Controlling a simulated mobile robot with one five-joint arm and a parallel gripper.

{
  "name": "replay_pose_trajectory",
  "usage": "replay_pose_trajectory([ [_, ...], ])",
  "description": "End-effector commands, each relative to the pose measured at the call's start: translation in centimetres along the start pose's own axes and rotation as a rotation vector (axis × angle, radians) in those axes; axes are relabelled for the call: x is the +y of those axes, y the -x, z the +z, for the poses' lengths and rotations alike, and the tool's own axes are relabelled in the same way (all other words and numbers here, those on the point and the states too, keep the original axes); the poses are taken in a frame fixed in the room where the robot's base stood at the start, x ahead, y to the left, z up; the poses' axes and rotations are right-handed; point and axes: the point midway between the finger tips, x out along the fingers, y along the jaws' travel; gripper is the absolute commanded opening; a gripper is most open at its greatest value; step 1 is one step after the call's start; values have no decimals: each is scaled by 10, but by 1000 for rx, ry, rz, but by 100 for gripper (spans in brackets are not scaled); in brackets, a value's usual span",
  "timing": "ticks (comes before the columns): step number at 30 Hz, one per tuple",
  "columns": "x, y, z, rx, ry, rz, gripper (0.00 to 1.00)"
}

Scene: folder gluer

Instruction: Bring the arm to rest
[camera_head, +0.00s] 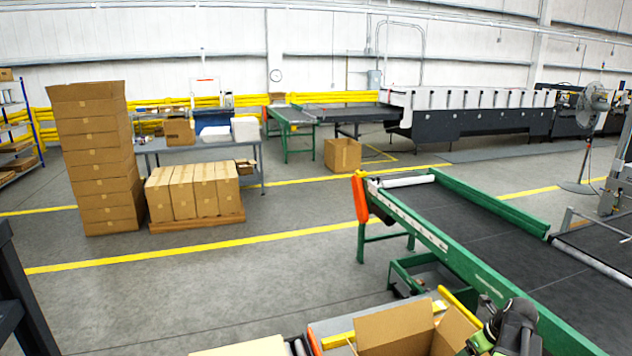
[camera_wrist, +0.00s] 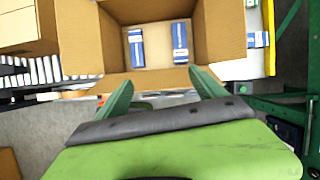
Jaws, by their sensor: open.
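My gripper (camera_wrist: 160,80) shows in the wrist view with its two green fingers spread apart and nothing between them. The fingers point toward an open cardboard box (camera_wrist: 115,82), over or close to its near flap; I cannot tell if they touch it. Two blue-and-white cartons, one on the left (camera_wrist: 136,47) and one on the right (camera_wrist: 180,42), lie inside the box. In the head view my arm shows at the bottom right, beside the open box (camera_head: 393,328); the fingertips are hard to make out there.
A green-framed conveyor (camera_head: 470,215) runs along the right. Another blue-and-white carton (camera_wrist: 258,40) lies right of the box. Stacked cartons (camera_head: 100,160) and a loaded pallet (camera_head: 197,224) stand at the left. The floor between them and the conveyor is clear.

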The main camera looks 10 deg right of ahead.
Motion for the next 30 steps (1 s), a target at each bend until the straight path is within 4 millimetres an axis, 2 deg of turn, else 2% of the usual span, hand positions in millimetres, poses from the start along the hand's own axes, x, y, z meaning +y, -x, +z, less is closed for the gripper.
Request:
replay_pose_trajectory([
  [7,67,-45,55,5,144,56,80],
  [11,128,-76,87,25,271,96,80],
  [14,198,-107,110,51,494,141,80],
  [15,231,-119,117,63,624,160,80],
  [17,280,-135,121,82,859,194,80],
  [18,312,-144,122,94,1041,218,80],
  [21,376,-157,113,117,1540,284,80],
  [24,401,-157,100,131,1968,352,80],
  [30,389,-147,80,122,2593,498,80],
])
